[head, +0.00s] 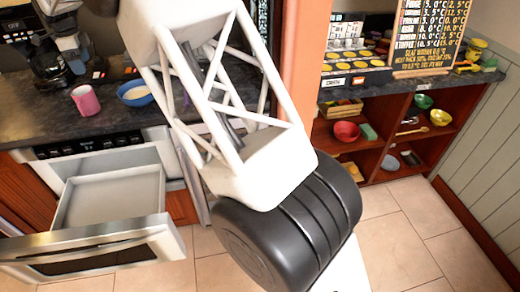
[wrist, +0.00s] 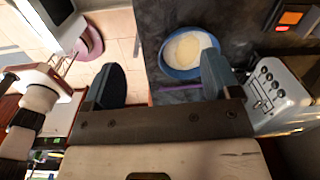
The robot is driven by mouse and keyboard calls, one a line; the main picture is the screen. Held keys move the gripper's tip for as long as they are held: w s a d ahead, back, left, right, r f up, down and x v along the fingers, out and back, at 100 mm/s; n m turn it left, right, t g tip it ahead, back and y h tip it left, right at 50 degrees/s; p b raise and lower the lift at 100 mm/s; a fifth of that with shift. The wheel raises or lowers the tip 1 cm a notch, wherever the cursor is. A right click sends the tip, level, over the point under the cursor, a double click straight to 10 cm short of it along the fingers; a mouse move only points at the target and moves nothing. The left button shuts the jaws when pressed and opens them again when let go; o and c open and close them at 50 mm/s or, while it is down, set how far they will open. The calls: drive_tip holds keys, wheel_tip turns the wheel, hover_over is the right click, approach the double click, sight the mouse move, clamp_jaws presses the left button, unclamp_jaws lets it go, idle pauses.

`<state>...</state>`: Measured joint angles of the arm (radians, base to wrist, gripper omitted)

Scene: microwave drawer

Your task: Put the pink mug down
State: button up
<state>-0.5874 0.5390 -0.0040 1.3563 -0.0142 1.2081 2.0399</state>
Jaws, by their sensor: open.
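The pink mug (head: 86,101) stands on the dark counter (head: 185,112) at the left of the head view, just left of a blue bowl (head: 135,93). My gripper (wrist: 161,62) is open in the wrist view, with its two dark fingers apart and nothing visible between them. Behind the fingers are the counter edge and the tiled floor. The blue bowl with pale contents (wrist: 187,50) shows near the right finger. In the head view my own arm hides the gripper. I cannot clearly make out the mug in the wrist view.
The microwave drawer (head: 110,200) is pulled out below the counter and looks empty. A coffee maker (head: 50,65) stands behind the mug. A silver appliance (wrist: 280,98) is at the right of the wrist view. Red shelves (head: 405,140) with bowls stand at the right.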

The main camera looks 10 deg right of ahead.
drive_tip(key=s+d+r+n, duration=0.3)
drive_tip(key=s+d, duration=0.4)
drive_tip(key=d, duration=0.5)
drive_tip(key=s+d+r+n+t, duration=0.15)
drive_tip(key=s+d+r, duration=0.35)
drive_tip(key=d, duration=0.7)
drive_tip(key=s+d+r+n+g, duration=0.1)
drive_tip(key=s+d+r+n, duration=0.15)
drive_tip(key=s+d, duration=0.75)
drive_tip(key=s+d+f+n, duration=0.3)
drive_tip(key=s+d+n, duration=0.2)
drive_tip(key=s+d, duration=0.85)
drive_tip(key=s+d+f+n, duration=0.2)
drive_tip(key=s+d+f, duration=0.2)
drive_tip(key=s, duration=0.5)
drive_tip(key=s+d+f+n+t, duration=0.1)
drive_tip(key=s+d+f, duration=0.3)
drive_tip(key=s, duration=0.5)
drive_tip(key=shift+s+d+f+n, duration=0.15)
drive_tip(key=shift+s+f+n, duration=0.2)
drive_tip(key=shift+n, duration=0.35)
